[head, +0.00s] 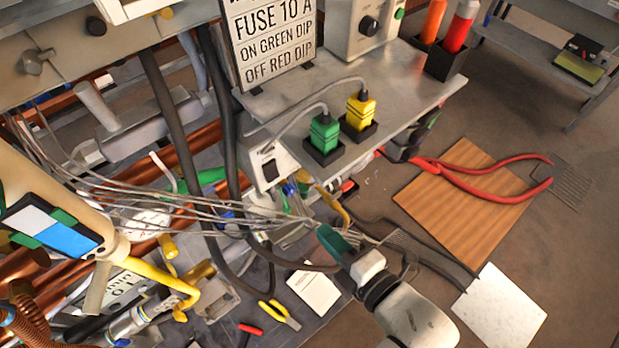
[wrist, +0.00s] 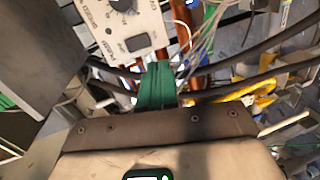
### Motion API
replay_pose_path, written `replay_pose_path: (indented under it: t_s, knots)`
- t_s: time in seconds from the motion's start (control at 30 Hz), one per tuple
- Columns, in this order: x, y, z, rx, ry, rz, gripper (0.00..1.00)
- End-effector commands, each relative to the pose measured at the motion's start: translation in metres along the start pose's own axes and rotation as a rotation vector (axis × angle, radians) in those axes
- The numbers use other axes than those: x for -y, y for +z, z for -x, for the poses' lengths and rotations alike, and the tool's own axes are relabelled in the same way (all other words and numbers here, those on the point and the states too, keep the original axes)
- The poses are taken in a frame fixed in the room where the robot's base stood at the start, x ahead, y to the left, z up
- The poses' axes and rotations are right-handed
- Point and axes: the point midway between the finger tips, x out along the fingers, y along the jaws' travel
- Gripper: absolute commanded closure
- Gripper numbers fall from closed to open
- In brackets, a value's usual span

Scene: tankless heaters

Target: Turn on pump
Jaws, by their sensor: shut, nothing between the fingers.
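A white control box (head: 264,162) with a dark switch sits under the shelf edge in the head view. In the wrist view, a white panel (wrist: 150,22) shows a dark knob (wrist: 122,4), a dark rocker switch (wrist: 137,43) and upside-down lettering. I cannot read it surely or tell whether the switch is on. No pump is clearly identifiable. My gripper (head: 326,236) has green fingers, shut and empty, below and right of the box. In the wrist view the fingers (wrist: 157,75) are together just below the panel, apparently apart from the switch.
A metal shelf (head: 420,95) above holds a green plug (head: 324,132), a yellow plug (head: 360,112) and a fuse sign (head: 270,38). Dark hoses (head: 228,120) and thin wires (head: 150,205) run left of my gripper. Yellow pliers (head: 279,314) lie below.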

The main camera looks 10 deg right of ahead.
Motion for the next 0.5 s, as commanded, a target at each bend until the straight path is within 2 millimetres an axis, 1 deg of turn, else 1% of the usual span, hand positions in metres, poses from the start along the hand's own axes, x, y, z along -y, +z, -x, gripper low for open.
replay_pose_path:
  t_s: [0.03, 0.17, 0.5]
  knots:
    - [-0.003, -0.006, -0.001, -0.019, 0.028, 0.037, 1.0]
    - [-0.01, -0.015, -0.002, -0.042, 0.079, 0.099, 1.0]
    - [-0.013, -0.017, -0.002, -0.046, 0.093, 0.115, 1.0]
